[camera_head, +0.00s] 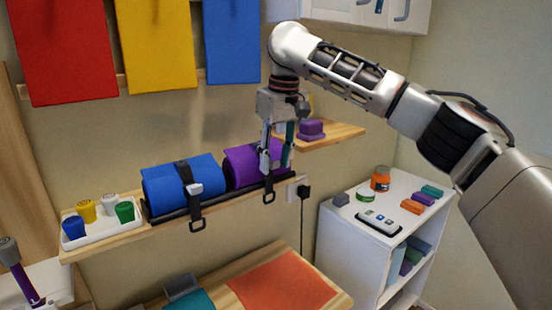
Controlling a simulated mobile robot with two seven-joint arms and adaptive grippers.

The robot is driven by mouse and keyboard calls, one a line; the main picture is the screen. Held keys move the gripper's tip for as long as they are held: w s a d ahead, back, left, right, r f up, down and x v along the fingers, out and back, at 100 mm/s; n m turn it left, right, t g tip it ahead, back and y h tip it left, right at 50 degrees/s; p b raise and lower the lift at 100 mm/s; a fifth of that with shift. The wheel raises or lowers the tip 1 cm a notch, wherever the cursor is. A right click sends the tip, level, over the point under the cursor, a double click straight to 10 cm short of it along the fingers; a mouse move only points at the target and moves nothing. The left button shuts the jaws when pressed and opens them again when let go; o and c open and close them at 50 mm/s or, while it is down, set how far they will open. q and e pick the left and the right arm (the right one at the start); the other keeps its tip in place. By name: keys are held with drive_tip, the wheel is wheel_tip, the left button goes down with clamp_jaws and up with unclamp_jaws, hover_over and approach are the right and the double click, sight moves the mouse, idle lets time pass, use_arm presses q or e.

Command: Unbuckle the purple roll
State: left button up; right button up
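The purple roll (240,167) lies on a dark tray on the wall shelf, to the right of the blue roll (158,188). A black strap goes around the purple roll, and its end loop (269,197) hangs over the shelf front. My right gripper (276,163) points down at the right part of the purple roll, over its strap. Its two fingers stand apart, and they hide the strap's buckle. I cannot tell whether they touch it. My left gripper is out of view.
The blue roll has its own strap with a pale buckle (195,188). A white tray (100,232) with several coloured cups stands at the shelf's left end. A small shelf (345,131) with purple blocks is behind my gripper. A white cabinet (340,235) stands at right.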

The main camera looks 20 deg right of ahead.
drive_tip(key=shift+r, duration=0.1)
drive_tip(key=shift+r, duration=0.1)
wheel_tip(320, 180, up, 12)
drive_tip(key=s, duration=0.1)
drive_tip(key=shift+s+d+f, duration=0.2)
drive_tip(key=shift+s+d, duration=0.1)
drive_tip(key=shift+s, duration=0.1)
idle(0.4)
